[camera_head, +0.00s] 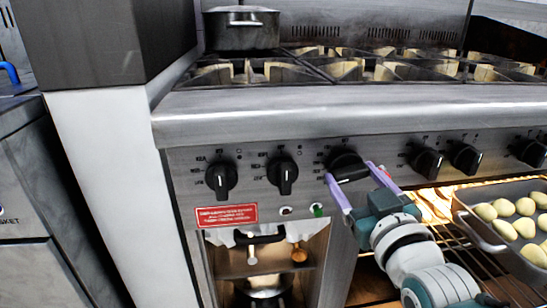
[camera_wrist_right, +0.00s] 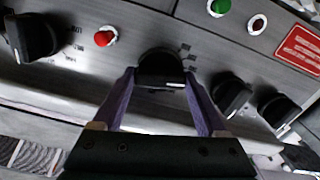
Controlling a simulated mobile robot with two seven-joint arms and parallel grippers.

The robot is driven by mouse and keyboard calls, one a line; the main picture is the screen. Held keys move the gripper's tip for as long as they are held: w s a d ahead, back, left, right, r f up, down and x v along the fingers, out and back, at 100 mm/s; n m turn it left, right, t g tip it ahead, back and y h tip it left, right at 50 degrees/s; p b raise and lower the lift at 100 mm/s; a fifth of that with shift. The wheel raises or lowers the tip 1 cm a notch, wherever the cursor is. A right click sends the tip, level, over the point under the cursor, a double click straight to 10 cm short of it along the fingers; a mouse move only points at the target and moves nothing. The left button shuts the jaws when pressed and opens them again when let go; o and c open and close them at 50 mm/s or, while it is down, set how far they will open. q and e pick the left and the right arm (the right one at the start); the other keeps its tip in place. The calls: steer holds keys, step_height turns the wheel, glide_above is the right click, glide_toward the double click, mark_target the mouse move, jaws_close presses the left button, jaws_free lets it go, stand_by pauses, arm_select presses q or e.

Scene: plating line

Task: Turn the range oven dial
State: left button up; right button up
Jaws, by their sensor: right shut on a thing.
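The range's front panel (camera_head: 262,150) carries a row of black dials. My right gripper (camera_head: 350,172) is shut on the third dial from the left (camera_head: 345,160), with one purple finger on each side of it. In the right wrist view this dial (camera_wrist_right: 160,66) sits between the fingertips, partly hidden by them. Its grip bar lies nearly crosswise in the head view, while the two dials to its left (camera_head: 221,180) (camera_head: 283,174) have upright bars. My left gripper is not in view.
Other dials (camera_head: 427,162) (camera_head: 466,158) stand close on the right. Below are a green button (camera_head: 318,210), a red label (camera_head: 227,216) and a lit open oven with a tray (camera_head: 476,228) of pale round pieces. A black pot (camera_head: 241,33) stands on the range top.

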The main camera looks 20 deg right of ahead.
steer(key=shift+n, duration=0.4)
steer(key=o, duration=1.3)
steer(key=p+v, duration=0.2)
steer(key=v, duration=0.8)
steer(key=shift+p, duration=0.35)
steer(key=shift+d, duration=0.1)
